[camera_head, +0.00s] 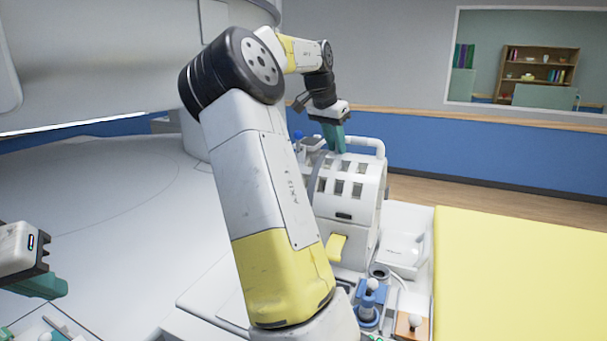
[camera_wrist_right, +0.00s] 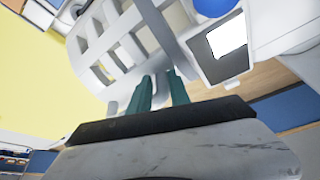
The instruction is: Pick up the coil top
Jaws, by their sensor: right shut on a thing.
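The coil top (camera_head: 368,192) is the white, curved upper part of the head coil, with rows of rectangular windows and a bar handle at its far end. In the right wrist view the white slotted coil top (camera_wrist_right: 88,45) fills the upper left. My right gripper (camera_head: 336,146) reaches down to its far upper edge, with its teal fingers shut on it. The fingers also show in the right wrist view (camera_wrist_right: 161,88); their tips are partly hidden by the white part. My left gripper (camera_head: 40,285) is at the lower left, away from the coil; its finger gap is unclear.
A yellow pad (camera_head: 520,265) lies right of the coil. Blue and white small parts (camera_head: 367,300) stand in front of it, near a yellow latch (camera_head: 337,247). A large white machine (camera_head: 100,60) stands behind at left. My right arm hides the middle.

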